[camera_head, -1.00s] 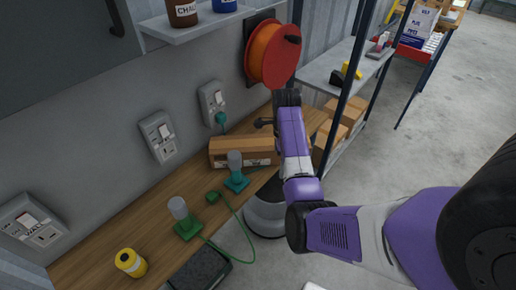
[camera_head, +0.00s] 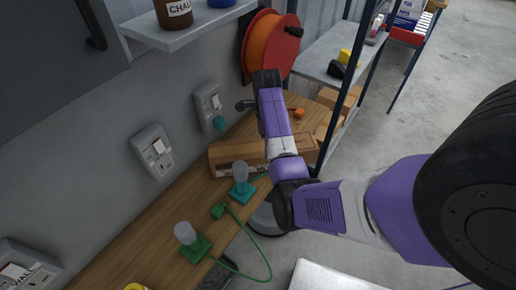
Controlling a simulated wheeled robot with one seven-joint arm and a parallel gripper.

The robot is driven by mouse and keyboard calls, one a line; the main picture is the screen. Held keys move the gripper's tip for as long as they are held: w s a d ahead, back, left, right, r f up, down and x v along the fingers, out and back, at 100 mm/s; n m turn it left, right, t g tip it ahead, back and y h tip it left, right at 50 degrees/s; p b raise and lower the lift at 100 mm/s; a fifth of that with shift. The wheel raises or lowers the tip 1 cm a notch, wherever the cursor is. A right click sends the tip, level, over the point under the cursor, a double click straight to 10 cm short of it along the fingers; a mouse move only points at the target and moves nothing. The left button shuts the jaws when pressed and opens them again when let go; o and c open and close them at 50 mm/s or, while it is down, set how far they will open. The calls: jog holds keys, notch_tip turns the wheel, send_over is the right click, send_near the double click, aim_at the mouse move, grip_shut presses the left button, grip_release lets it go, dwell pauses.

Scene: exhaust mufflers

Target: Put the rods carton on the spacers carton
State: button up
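A long brown carton (camera_head: 232,154) lies on the wooden bench against the wall, with a pale label on its front. My arm crosses in front of it. Brown cardboard also shows right of my arm (camera_head: 304,149); I cannot tell whether it is the same carton. No lettering is readable, so I cannot tell which is the rods carton or the spacers carton. My gripper (camera_head: 245,105) is a small dark shape at the arm's end, above and behind the carton. Its fingers are too small to tell open from shut, and no carton shows in it.
Green-based lamps (camera_head: 242,188) with a green cable stand in front of the carton. An orange reel (camera_head: 268,45) hangs on the wall near my arm's end. A shelf rack (camera_head: 322,58) with brown boxes (camera_head: 328,97) stands right. A small orange object (camera_head: 298,113) lies on the bench.

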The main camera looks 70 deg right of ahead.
jog(key=shift+w+d+f, duration=0.1)
jog(key=shift+w+f, duration=0.05)
jog(key=shift+f, duration=0.2)
jog(key=shift+w+d+f+p, duration=0.1)
jog(key=shift+f+p, duration=0.5)
jog(key=shift+f, duration=2.95)
jog(key=c, duration=1.6)
jog(key=shift+r, duration=0.1)
jog(key=shift+c, duration=1)
jog(key=shift+r, duration=0.1)
